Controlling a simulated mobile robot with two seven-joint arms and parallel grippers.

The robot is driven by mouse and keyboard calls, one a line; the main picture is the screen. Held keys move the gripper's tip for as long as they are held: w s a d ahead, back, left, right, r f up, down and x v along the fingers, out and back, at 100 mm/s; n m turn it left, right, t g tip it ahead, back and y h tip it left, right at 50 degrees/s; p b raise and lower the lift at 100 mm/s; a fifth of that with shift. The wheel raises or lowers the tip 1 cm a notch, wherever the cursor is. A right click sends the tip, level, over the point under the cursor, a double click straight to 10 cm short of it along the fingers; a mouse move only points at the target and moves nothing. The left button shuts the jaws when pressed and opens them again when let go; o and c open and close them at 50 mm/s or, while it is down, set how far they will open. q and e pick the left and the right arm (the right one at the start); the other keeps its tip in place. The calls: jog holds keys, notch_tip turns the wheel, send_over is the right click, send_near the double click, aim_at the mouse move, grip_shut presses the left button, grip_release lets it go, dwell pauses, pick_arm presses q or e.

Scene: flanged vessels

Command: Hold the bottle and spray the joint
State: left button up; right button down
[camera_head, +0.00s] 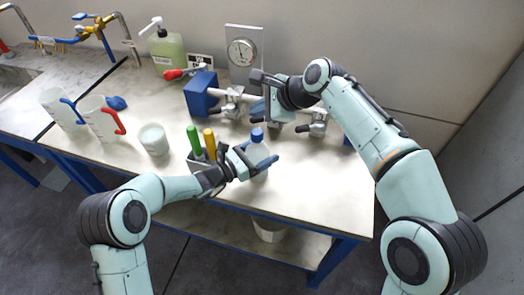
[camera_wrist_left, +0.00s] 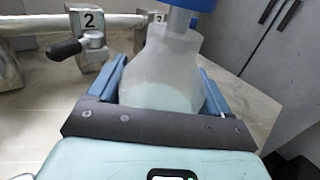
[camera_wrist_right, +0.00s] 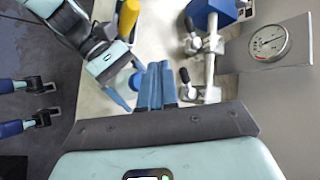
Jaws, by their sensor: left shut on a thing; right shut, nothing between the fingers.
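A clear bottle with a blue cap (camera_head: 257,134) stands upright near the front of the bench. My left gripper (camera_head: 262,165) is shut around its body. In the left wrist view the translucent bottle (camera_wrist_left: 162,75) fills the space between the blue fingers. The pipe with its clamped joints (camera_head: 232,103) runs behind it, and a joint block marked 2 (camera_wrist_left: 88,40) shows at the left in the left wrist view. My right gripper (camera_wrist_right: 156,85) is shut and empty, with its fingers together. In the head view it is over the pipe, hiding part of it.
Green- and yellow-handled tools (camera_head: 210,143) stand in a holder just left of the bottle. A white cup (camera_head: 153,139) and jugs (camera_head: 101,126) are further left. A gauge (camera_head: 242,52) and a green pump bottle (camera_head: 167,52) are at the back. The bench's front right is clear.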

aim_at(262, 140)
notch_tip(262, 140, down, 7)
jog(key=shift+r, duration=0.1)
jog(key=shift+s+d+f, duration=0.1)
jog(key=shift+d+f, duration=0.05)
jog(key=shift+f, duration=0.65)
jog(key=shift+d+f, duration=0.1)
jog(key=shift+f, duration=0.2)
dwell(1.3)
jog(key=shift+d+f, duration=0.1)
jog(key=shift+f, duration=0.3)
jog(key=shift+s+f, duration=0.1)
jog(key=shift+f, duration=0.3)
jog(key=shift+a+r, duration=0.15)
jog(key=shift+r, duration=1.55)
jog(key=shift+a+r, duration=0.1)
jog(key=shift+r, duration=1.55)
jog(key=shift+r, duration=0.1)
